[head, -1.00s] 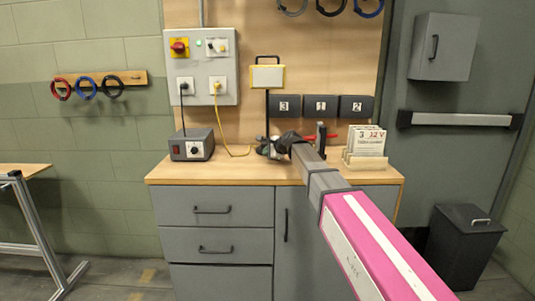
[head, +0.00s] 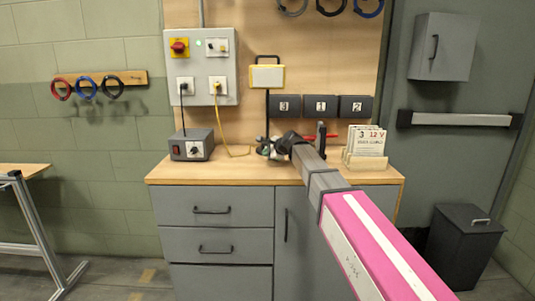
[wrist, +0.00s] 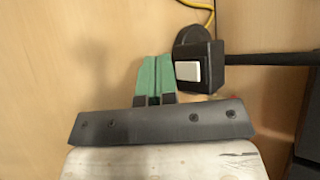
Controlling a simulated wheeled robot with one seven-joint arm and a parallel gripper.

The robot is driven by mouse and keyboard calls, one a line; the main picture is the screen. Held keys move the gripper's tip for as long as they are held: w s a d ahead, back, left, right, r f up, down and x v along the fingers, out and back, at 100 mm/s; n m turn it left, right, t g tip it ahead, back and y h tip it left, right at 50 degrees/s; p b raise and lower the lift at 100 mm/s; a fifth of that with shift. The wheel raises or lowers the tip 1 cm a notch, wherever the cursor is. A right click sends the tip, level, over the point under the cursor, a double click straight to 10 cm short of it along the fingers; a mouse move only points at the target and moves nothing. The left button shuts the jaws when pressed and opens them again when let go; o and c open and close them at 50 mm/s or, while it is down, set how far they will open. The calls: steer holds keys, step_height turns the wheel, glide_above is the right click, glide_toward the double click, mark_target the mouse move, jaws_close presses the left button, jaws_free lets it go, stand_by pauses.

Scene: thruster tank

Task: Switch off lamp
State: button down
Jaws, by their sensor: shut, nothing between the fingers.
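The lamp (head: 267,76) is a yellow-framed pale panel with a black handle, on a black post at the back of the bench; I cannot tell whether it is lit. In the wrist view, a black switch box (wrist: 212,58) with a white button (wrist: 187,71) sits on the post. My gripper (wrist: 155,65) has green fingertips, which are shut and empty. They are just left of the button in that view; I cannot tell whether they touch the box. In the head view my gripper (head: 263,150) is by the lower post, partly hidden by my arm.
A grey power box (head: 191,145) stands left on the bench (head: 225,173). A yellow cable (head: 228,145) hangs from the wall panel (head: 202,66). A card holder (head: 364,160) and a red-handled tool (head: 322,136) are to the right. The bench's front left is clear.

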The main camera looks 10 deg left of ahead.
steer(key=shift+s+d+r, duration=0.1)
steer(key=shift+s+d, duration=0.1)
steer(key=shift+s, duration=0.6)
steer(key=shift+s+d+r, duration=0.1)
steer(key=shift+s+d, duration=0.1)
steer(key=shift+s, duration=0.6)
steer(key=shift+s+d+r, duration=0.1)
steer(key=shift+s+d, duration=0.1)
steer(key=shift+s, duration=0.6)
